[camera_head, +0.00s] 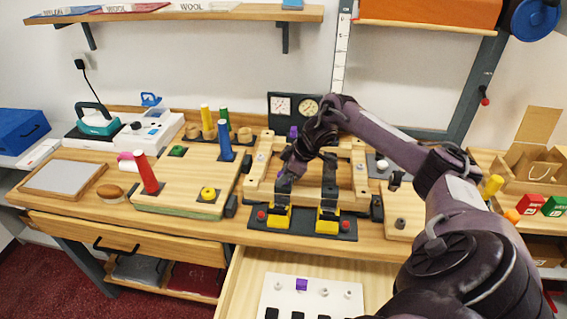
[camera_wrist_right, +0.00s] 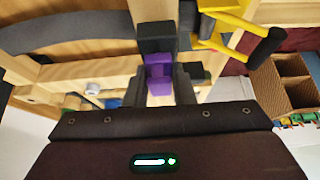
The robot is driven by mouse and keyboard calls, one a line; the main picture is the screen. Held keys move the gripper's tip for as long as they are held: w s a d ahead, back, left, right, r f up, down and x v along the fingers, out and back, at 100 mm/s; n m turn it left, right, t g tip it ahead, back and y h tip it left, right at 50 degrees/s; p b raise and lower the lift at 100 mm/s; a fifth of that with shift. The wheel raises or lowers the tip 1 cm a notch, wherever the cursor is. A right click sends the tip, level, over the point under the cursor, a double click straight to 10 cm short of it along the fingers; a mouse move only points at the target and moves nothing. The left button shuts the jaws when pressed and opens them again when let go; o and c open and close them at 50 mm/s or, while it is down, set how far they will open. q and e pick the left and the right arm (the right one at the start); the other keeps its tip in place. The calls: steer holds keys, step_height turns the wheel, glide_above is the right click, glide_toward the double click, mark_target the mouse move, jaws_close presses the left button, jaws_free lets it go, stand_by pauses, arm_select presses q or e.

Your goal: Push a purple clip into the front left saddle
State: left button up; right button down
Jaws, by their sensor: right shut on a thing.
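My right gripper (camera_head: 287,172) is over the front left part of the wooden frame (camera_head: 255,172). In the right wrist view it is shut on a purple clip (camera_wrist_right: 159,74), which sits between the two dark fingers (camera_wrist_right: 160,88). A dark block (camera_wrist_right: 157,38), perhaps the front left saddle, is right beside the clip; I cannot tell whether the clip is seated in it. In the head view the gripper largely hides the held clip and this spot. Another purple clip (camera_head: 294,131) is on the frame's back rail. One more purple clip (camera_head: 302,284) stands on the white board in the drawer. My left gripper is not in view.
Two yellow-based clamps (camera_head: 279,216) (camera_head: 328,221) with dark upright arms stand along the frame's front. A peg board (camera_head: 180,190) with red, blue and other pegs is to the left. The open drawer (camera_head: 245,285) juts out in front. Dial gauges (camera_head: 295,106) stand behind.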

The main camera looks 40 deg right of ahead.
steer(key=shift+p, duration=0.35)
stand_by(0.4)
steer(key=shift+s+f, duration=0.15)
steer(key=shift+f, duration=0.25)
stand_by(0.5)
